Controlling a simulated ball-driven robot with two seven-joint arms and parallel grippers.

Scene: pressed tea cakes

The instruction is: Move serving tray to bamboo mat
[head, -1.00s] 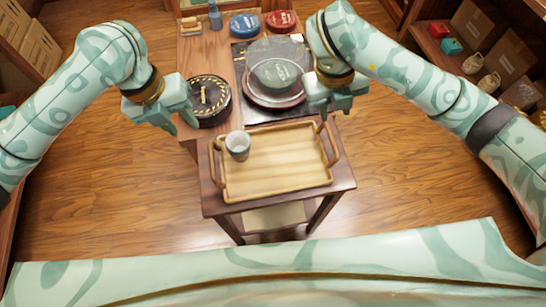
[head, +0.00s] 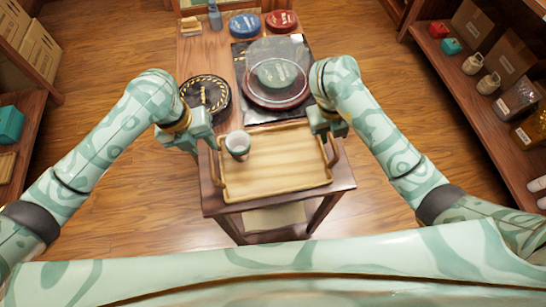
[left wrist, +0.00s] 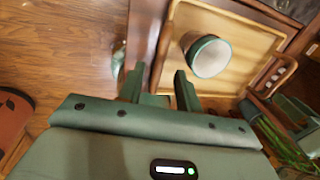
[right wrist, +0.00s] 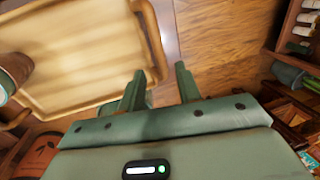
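The serving tray (head: 285,170) is pale wood with raised rims and a handle at each side; it lies flat on a small wooden table. In the left wrist view the fingers (left wrist: 160,78) are apart, near the tray's rim. In the right wrist view the fingers (right wrist: 160,76) are also apart, by the rim. I cannot identify the bamboo mat with certainty.
A pale item (head: 275,217) shows below the small table. Shelves stand left and right.

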